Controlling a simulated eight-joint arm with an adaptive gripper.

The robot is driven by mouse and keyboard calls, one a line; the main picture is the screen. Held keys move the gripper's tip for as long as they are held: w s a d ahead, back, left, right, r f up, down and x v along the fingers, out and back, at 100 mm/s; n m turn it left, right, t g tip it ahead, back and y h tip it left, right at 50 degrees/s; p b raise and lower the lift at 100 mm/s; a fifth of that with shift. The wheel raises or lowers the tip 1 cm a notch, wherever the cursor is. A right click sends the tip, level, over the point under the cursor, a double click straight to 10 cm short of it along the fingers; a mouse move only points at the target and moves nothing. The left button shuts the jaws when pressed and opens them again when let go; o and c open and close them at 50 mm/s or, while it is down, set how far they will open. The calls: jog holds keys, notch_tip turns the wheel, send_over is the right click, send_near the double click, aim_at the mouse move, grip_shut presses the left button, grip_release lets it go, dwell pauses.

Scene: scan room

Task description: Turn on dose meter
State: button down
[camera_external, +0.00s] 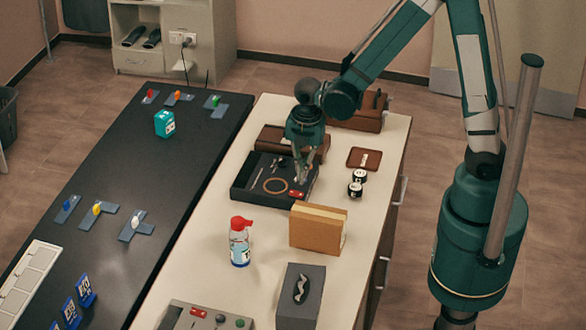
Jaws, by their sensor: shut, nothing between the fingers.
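My gripper (302,178) points down with its fingers together and empty, over the right part of a black tray (240,192). A small red item (295,194) lies in the tray just below the fingertips; I cannot tell whether they touch it. I cannot tell for sure which thing is the dose meter. A grey box with red and green buttons (207,317) is cut off by the bottom edge of the view. A teal box with a pale face (165,124) stands on the dark table.
The tray also holds a tan ring (275,186) and thin tools. Brown cases, a small brown tray (364,158) and two dark round items are nearby. A red-capped bottle (240,242), brown block (317,228) and grey box (300,296) stand nearer. The pale counter between is clear.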

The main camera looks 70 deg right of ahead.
notch_tip(320, 180, up, 8)
send_over(294, 192)
jog(key=s, duration=0.4)
jog(key=shift+w+f+p, duration=0.15)
jog(key=shift+p, duration=0.15)
jog(key=shift+w, duration=0.1)
jog(key=shift+w+r+t+b, duration=0.3)
jog(key=shift+w+t+b, duration=0.2)
jog(key=shift+w+b, duration=0.15)
jog(key=shift+f, duration=0.2)
jog(key=shift+w+f+b, duration=0.3)
jog(key=shift+f, duration=1.95)
jog(key=shift+w+f+b, duration=0.3)
jog(key=shift+f, duration=1.9)
jog(key=shift+w+f+b, duration=0.3)
jog(key=shift+f, duration=1.95)
jog(key=shift+f, duration=0.1)
